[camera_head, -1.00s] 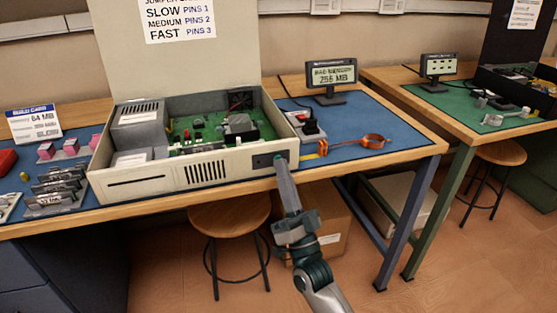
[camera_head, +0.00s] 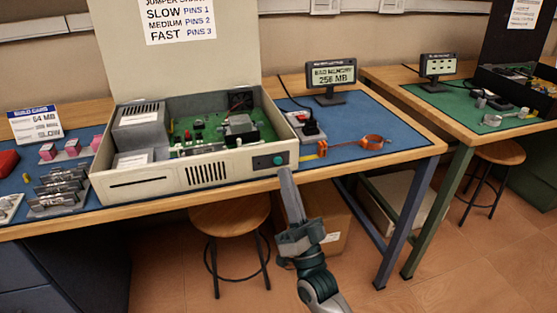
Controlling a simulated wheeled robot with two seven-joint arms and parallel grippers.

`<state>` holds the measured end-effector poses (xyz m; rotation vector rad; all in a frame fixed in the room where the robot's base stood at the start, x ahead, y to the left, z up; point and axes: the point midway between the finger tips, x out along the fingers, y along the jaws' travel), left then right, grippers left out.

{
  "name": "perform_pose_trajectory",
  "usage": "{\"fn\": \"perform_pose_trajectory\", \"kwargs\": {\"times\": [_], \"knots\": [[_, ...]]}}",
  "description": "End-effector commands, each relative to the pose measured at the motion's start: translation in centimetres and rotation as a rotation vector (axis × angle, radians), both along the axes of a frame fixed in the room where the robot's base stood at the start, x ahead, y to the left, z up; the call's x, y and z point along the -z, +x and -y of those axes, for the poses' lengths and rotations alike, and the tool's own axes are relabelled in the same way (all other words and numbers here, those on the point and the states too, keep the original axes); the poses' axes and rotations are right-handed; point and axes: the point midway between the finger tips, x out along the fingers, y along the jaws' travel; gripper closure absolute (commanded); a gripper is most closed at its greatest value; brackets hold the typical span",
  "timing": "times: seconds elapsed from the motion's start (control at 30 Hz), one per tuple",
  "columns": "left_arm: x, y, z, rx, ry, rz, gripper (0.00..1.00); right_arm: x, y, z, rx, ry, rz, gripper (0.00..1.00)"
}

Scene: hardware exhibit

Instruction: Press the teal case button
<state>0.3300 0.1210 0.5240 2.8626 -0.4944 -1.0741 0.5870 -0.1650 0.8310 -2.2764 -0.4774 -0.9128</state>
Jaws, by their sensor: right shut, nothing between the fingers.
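The teal case button (camera_head: 278,160) is a small round spot on a dark panel (camera_head: 263,162) at the right end of the beige computer case's (camera_head: 130,184) front. The case is open at the top and stands on the blue mat. My right gripper (camera_head: 285,171) is shut and empty. Its tip is just below and in front of the button, and the button shows clear of it. My left gripper is not in view.
Memory cards in holders (camera_head: 58,190) stand left of the case. A stool (camera_head: 229,218) is under the table.

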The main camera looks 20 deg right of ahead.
Motion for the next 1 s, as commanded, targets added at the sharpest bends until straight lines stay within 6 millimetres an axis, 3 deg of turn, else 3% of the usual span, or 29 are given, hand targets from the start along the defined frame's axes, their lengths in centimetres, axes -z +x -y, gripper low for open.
{"fn": "perform_pose_trajectory", "kwargs": {"times": [0.43,1.0], "knots": [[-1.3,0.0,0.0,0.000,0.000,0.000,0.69,-0.1,-3.4,0.1,0.000,-0.001,-0.001,1.00],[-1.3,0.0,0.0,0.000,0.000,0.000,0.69,0.0,-3.6,0.1,0.000,0.000,0.000,1.00]]}}
